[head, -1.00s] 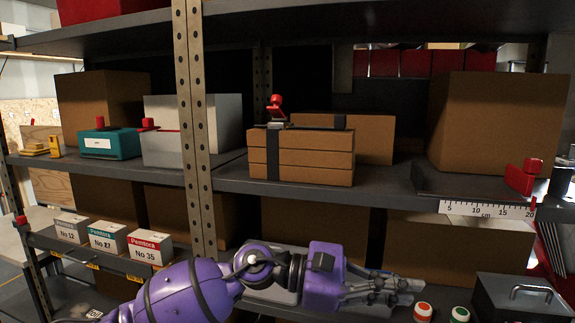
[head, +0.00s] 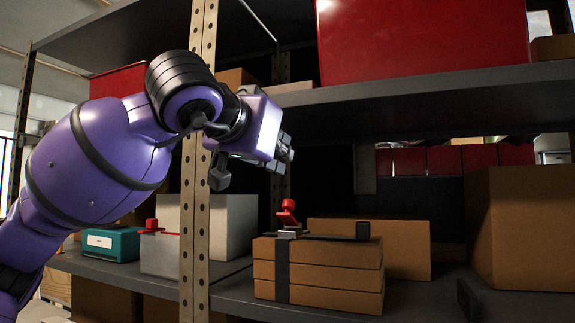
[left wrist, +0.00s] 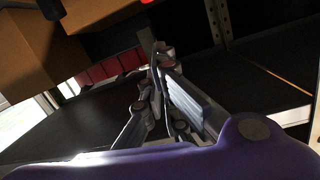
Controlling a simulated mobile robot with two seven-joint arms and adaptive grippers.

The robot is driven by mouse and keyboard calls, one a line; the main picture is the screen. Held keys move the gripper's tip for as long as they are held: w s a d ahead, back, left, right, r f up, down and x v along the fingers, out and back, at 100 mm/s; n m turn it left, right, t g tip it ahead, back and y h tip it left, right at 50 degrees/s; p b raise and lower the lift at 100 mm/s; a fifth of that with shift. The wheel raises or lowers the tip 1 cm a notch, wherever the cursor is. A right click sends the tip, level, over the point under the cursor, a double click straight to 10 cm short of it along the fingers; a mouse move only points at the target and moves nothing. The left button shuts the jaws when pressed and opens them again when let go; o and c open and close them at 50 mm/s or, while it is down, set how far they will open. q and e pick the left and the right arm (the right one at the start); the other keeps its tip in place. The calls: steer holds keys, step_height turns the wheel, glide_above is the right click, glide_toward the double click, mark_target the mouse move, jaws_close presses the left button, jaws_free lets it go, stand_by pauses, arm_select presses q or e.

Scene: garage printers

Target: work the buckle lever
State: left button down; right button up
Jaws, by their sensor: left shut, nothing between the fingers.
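The buckle lever (head: 288,213) is red and stands up from a small metal buckle (head: 289,234) on top of a stack of brown boxes (head: 318,270). A black strap (head: 282,268) runs down the front of the stack. My left gripper (head: 288,150) is raised above and slightly left of the lever, apart from it. Its fingers are shut and empty; they also show in the left wrist view (left wrist: 160,55). My right gripper is not in view.
A perforated shelf post (head: 195,220) stands left of the stack, close to my left arm. The upper shelf (head: 420,98) is overhead and carries a red bin (head: 420,40). A white box (head: 228,225) and a teal box (head: 112,243) are at left. A large carton (head: 520,225) is at right.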

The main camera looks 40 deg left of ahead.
arm_select(q)
glide_above(292, 216)
steer(key=w, duration=0.3)
steer(key=f, duration=0.2)
steer(key=shift+s+a+f+b, duration=0.2)
steer(key=shift+s+f+b, duration=0.1)
steer(key=shift+s+f, duration=0.5)
steer(key=shift+s+a+f, duration=0.1)
steer(key=shift+s+f, duration=0.3)
steer(key=shift+f, duration=0.05)
steer(key=shift+w+f, duration=0.1)
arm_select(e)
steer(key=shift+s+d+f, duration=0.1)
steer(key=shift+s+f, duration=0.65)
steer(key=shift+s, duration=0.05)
